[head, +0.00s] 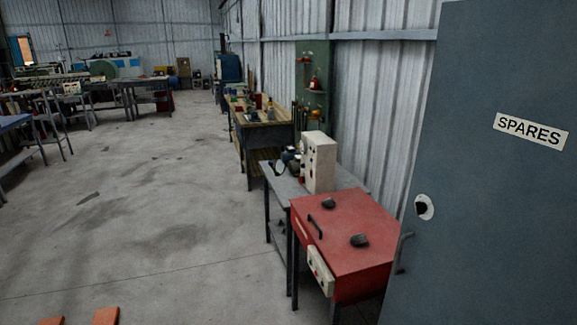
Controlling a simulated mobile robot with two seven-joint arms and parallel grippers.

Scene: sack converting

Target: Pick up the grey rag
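No grey rag can be made out for certain in the head view. Two small dark grey lumps lie on the red cabinet top (345,222): one lump (329,203) near its back, the other lump (359,240) near its middle. They are too small to tell whether either is a rag. A flat dark patch (88,197) on the floor at left could be a stain or a cloth; I cannot tell. Neither of my grippers can be identified in view.
A grey door marked SPARES (490,190) stands close at right, beside the red cabinet. Behind the cabinet is a grey table (347,178) with a pale box-shaped machine (319,160), then a cluttered workbench (268,137). The concrete floor (170,225) at left is open.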

